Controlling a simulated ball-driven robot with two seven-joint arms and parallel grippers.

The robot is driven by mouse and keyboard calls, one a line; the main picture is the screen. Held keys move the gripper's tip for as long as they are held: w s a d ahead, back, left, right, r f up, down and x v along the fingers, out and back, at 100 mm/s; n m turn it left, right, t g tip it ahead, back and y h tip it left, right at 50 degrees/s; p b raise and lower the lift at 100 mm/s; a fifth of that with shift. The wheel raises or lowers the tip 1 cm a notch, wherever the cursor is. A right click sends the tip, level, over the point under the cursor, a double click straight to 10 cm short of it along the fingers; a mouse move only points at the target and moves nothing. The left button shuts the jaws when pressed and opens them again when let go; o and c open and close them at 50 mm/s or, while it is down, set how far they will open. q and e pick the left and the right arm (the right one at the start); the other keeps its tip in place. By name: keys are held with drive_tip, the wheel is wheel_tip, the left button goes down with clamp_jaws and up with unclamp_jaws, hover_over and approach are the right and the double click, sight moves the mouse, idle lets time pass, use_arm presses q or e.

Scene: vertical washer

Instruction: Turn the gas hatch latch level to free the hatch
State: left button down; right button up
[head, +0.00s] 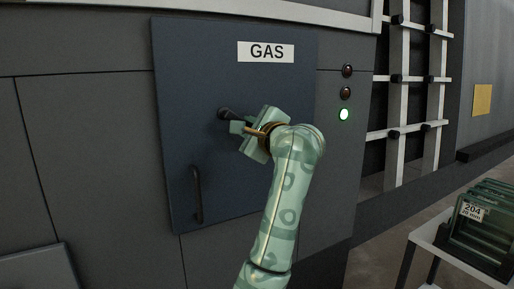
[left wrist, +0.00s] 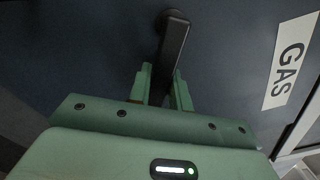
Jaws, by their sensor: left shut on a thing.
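The dark blue gas hatch (head: 185,70), marked with a white GAS label (head: 266,51), fills the middle of the head view. Its black latch lever (head: 227,113) sits below the label. The lever points right from its round pivot, close to level, roughly parallel to the label. In the left wrist view the lever (left wrist: 173,45) runs from its pivot down between my fingers. My left gripper (head: 241,127) is shut on the lever's outer end, which the fingers partly hide; it also shows in the left wrist view (left wrist: 164,88). My right gripper is not in view.
A black vertical handle (head: 197,195) is on the hatch's lower left. Indicator lamps right of the hatch include a lit green one (head: 344,114).

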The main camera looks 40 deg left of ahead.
sight(243, 111)
use_arm(q)
drive_tip(key=shift+w+f+n+b, duration=0.1)
drive_tip(key=shift+w+n+b, duration=0.15)
drive_tip(key=shift+n+b, duration=0.2)
drive_tip(key=n+b, duration=0.1)
drive_tip(key=r+n+b, duration=0.1)
drive_tip(key=shift+w+d+r+n, duration=0.1)
drive_tip(key=shift+w+n, duration=0.1)
drive_tip(key=shift+n, duration=0.15)
drive_tip(key=shift+r+n+b, duration=0.6)
drive_tip(key=shift+n+b, duration=0.2)
drive_tip(key=shift+n, duration=0.4)
drive_tip(key=shift+r+n, duration=0.25)
drive_tip(key=shift+n, duration=0.15)
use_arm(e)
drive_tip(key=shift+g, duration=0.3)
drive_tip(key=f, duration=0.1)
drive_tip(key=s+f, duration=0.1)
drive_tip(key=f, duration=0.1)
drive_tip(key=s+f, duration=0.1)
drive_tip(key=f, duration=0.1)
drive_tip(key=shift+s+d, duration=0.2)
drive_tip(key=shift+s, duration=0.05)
use_arm(q)
drive_tip(key=shift+r, duration=0.15)
drive_tip(key=c, duration=1.3)
unclamp_jaws()
drive_tip(key=shift+d, duration=0.15)
